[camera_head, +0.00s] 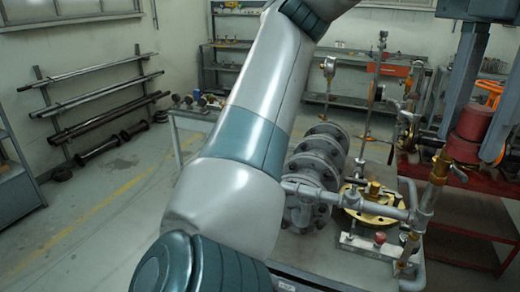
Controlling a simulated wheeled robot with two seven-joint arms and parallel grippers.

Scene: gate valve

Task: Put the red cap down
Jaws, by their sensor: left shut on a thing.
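My own grey and teal arm fills the middle of the head view, from the bottom edge up and out over the top edge. Neither of my grippers shows in the view, so what they hold cannot be seen. A small red piece (380,238) sits at the front of the bench fixture, right of my arm, below a brass flange (372,202). It is too small to tell if it is the red cap. Grey flanged valve parts (318,165) stand just right of my arm, partly hidden by it.
Grey pipe with a brass valve (438,168) stands right of the flange. A red bench (470,182) with a red cylinder (473,122) is at the right. Racked bars (95,103) line the left wall. A workbench (345,102) stands behind. The left floor (90,220) is clear.

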